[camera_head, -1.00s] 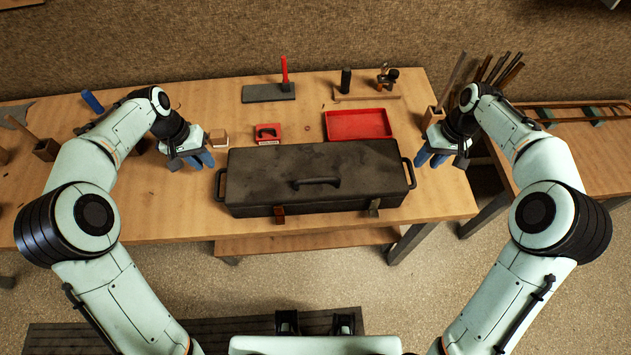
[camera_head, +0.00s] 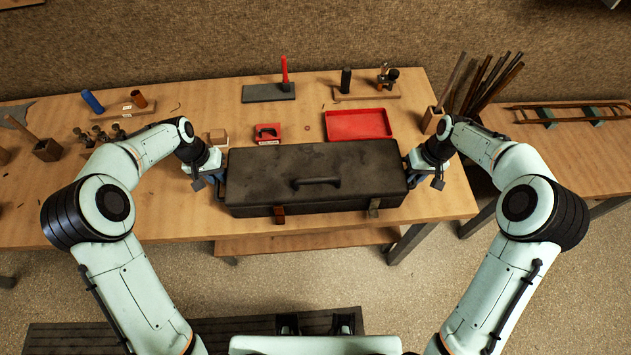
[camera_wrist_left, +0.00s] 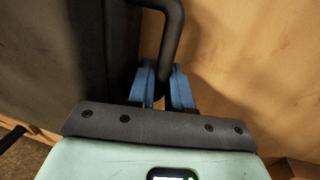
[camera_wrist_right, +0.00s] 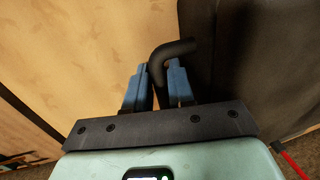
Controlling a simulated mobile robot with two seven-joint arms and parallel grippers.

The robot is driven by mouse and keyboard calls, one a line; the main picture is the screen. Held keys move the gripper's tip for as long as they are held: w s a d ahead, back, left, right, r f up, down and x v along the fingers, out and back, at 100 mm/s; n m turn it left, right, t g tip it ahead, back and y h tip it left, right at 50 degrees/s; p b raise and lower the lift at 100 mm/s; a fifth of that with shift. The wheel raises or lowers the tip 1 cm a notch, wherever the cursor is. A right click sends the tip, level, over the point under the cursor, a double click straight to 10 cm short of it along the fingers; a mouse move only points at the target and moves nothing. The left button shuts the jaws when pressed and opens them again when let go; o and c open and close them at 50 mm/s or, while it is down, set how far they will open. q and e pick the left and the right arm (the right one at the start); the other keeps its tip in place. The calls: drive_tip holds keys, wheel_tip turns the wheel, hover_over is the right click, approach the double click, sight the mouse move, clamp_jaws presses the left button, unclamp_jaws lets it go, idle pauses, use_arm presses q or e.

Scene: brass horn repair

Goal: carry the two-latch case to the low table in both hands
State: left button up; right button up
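The dark two-latch case (camera_head: 316,170) lies flat on the workbench, lid closed, with a top handle (camera_head: 316,182) and two latches on its front side. Each end has a dark side handle. In the left wrist view, the left side handle (camera_wrist_left: 168,22) runs down between the blue fingers of my left gripper (camera_wrist_left: 164,80), which look shut on it. In the right wrist view, the right side handle (camera_wrist_right: 176,48) bends down between the fingers of my right gripper (camera_wrist_right: 156,80), which also look shut on it. In the head view both fingertip pairs are largely hidden.
Behind the case on the workbench (camera_head: 150,225) are a red tray (camera_head: 358,125), a small red box (camera_head: 267,133) and a wooden block (camera_head: 218,138). A second table (camera_head: 585,150) with a wooden rack stands at the right.

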clamp_jaws()
drive_tip(key=shift+w+r, duration=0.1)
drive_tip(key=shift+r, duration=0.05)
idle(1.2)
